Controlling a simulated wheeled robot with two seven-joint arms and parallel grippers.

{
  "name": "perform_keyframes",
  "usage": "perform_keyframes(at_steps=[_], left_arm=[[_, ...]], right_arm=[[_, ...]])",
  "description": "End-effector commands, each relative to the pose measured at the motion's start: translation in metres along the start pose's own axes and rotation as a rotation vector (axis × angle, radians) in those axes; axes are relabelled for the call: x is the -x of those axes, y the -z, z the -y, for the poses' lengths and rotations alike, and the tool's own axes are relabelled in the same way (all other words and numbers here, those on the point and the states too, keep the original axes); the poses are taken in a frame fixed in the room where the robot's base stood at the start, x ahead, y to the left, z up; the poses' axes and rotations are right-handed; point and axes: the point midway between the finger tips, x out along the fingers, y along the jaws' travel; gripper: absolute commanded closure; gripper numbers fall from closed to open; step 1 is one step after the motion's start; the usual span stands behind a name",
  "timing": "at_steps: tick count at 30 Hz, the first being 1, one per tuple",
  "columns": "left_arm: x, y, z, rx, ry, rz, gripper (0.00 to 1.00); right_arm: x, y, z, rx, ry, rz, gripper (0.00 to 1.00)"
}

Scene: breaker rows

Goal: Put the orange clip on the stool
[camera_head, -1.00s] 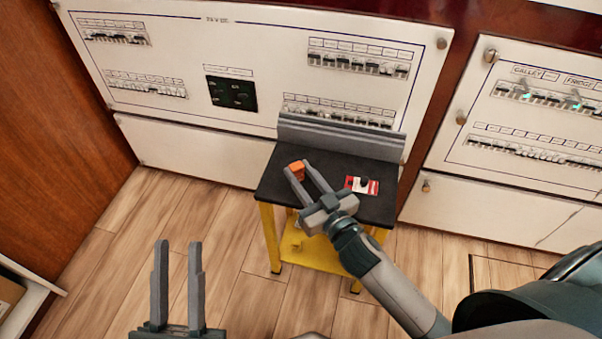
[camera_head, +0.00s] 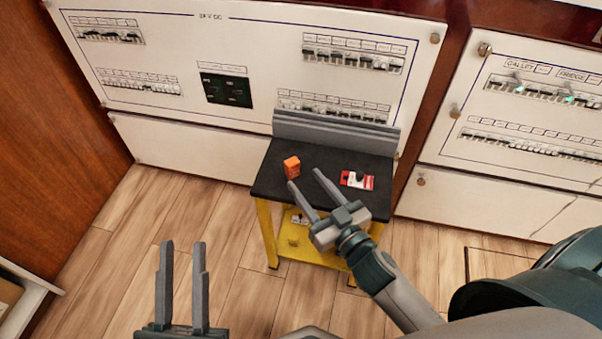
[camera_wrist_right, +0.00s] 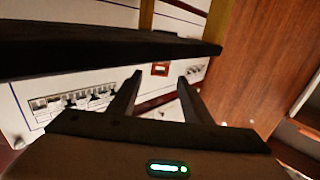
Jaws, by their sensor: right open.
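The orange clip (camera_head: 292,167) stands on the black top of the yellow-legged stool (camera_head: 318,168), near its left side. My left gripper (camera_head: 183,243) is open and empty over the floor, left of the stool.
White breaker panels (camera_head: 180,150) stand behind. A yellow lower shelf (camera_head: 318,251) holds small items. Floor at left is clear.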

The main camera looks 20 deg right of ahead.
Motion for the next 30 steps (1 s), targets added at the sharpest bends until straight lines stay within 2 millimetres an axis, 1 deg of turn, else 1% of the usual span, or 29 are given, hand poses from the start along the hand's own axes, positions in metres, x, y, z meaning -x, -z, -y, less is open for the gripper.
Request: perform_keyframes(at_steps=[1, 6, 12, 18, 30], left_arm=[[0.000, -0.001, 0.000, 0.001, 0.000, 0.008, 0.69], [-0.001, -0.007, 0.001, 0.000, -0.001, 0.040, 0.69], [-0.001, -0.011, 0.003, -0.001, 0.000, 0.060, 0.69], [-0.001, -0.012, 0.003, -0.002, 0.001, 0.066, 0.69], [-0.002, -0.011, 0.004, -0.001, 0.005, 0.063, 0.69]], right_arm=[[0.010, 0.000, 0.000, -0.001, -0.002, 0.003, 0.55], [0.035, 0.000, 0.000, -0.002, -0.002, 0.001, 0.55], [0.056, 0.000, 0.000, 0.000, -0.001, 0.001, 0.55], [0.063, 0.001, 0.000, 0.001, 0.000, -0.001, 0.55], [0.063, 0.001, 0.000, 0.001, 0.000, -0.001, 0.55]])
